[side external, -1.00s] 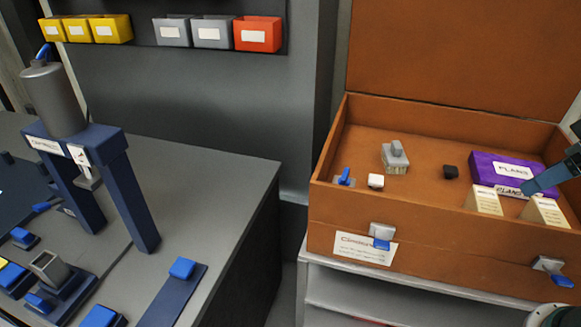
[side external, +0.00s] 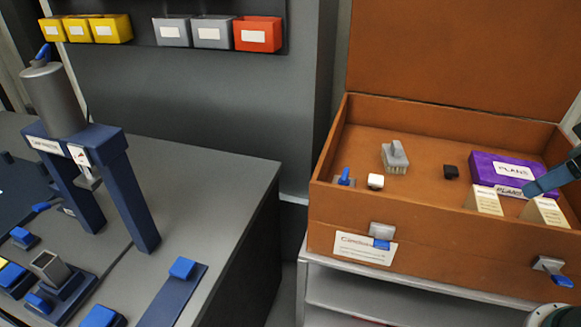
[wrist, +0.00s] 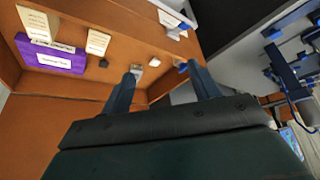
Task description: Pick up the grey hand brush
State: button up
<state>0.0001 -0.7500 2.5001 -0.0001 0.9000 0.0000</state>
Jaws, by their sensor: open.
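The grey hand brush (side external: 395,158) lies in the open orange-brown case (side external: 480,255), left of the middle, with its handle on top and pale bristles below. My gripper (side external: 530,189) shows only in part at the right edge of the side external view, above the purple box and well to the right of the brush. In the wrist view my gripper (wrist: 160,70) has its two dark blue fingers wide apart with nothing held. The brush (wrist: 137,69) shows there just beyond the left fingertip, partly hidden by it.
The case also holds a white block (side external: 376,181), a dark block (side external: 451,172), a purple box (side external: 507,169), two cream boxes (side external: 484,200) and a small blue-topped item (side external: 345,177). Its lid stands raised behind. A grey bench (side external: 205,185) with a blue press is at left.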

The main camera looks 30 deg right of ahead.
jog(key=o, duration=0.6)
jog(key=shift+c, duration=0.2)
